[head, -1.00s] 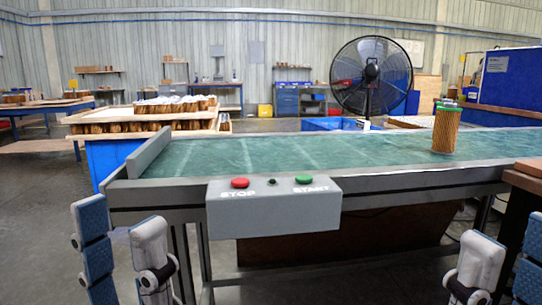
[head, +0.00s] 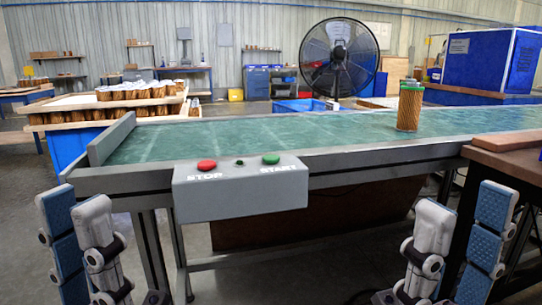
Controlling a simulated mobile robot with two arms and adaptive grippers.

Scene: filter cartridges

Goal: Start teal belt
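The teal belt (head: 250,135) runs across the head view in a grey frame. A grey control box (head: 240,194) is fixed to its front side. The box carries a red STOP button (head: 206,165), a small dark button or lamp (head: 239,162) and a green START button (head: 271,158). A filter cartridge (head: 408,107) with a green top stands upright on the belt at the right. My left gripper (head: 75,222) is open and empty, low at the left, in front of the belt. My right gripper (head: 458,232) is open and empty, low at the right. Neither touches the box.
A brown wooden table (head: 512,165) stands at the right by the belt. A large black fan (head: 339,58) and a blue machine (head: 490,60) stand behind the belt. Trays of cartridges (head: 140,92) sit at the back left. The space between my grippers before the box is clear.

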